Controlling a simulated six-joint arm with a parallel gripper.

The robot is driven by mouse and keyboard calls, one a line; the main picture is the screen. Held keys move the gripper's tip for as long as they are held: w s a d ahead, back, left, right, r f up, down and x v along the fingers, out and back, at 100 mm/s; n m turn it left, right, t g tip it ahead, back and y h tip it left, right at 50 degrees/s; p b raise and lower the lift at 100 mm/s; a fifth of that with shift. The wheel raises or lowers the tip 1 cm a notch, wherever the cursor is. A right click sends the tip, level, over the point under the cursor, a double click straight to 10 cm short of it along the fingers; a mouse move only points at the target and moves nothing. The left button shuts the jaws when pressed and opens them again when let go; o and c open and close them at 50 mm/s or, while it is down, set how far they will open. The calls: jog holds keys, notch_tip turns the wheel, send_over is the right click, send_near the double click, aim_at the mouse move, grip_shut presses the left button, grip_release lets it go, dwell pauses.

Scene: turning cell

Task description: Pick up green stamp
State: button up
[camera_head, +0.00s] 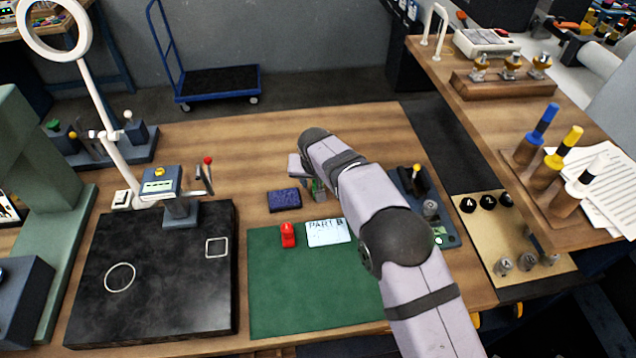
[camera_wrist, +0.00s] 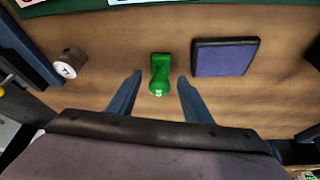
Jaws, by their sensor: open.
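The green stamp (camera_wrist: 160,75) stands on the wooden table in the wrist view, between the open fingers of my gripper (camera_wrist: 157,90). A gap shows on each side of it, so the fingers do not touch it there. In the head view only a sliver of the green stamp (camera_head: 315,187) shows, as my gripper (camera_head: 308,180) and arm hide most of it. My gripper is open and empty.
A purple ink pad (camera_head: 284,199) lies close beside the stamp. A red stamp (camera_head: 288,235) and a "PART B" card (camera_head: 328,232) are on the green mat (camera_head: 275,300). A dark tray (camera_head: 405,185) stands to the right.

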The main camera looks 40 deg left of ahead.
jog(key=shift+w+f, duration=0.15)
jog(key=shift+f, duration=0.3)
jog(key=c, duration=1.1)
jog(key=shift+r, duration=0.1)
notch_tip(320, 180, up, 10)
jog(key=b, duration=0.3)
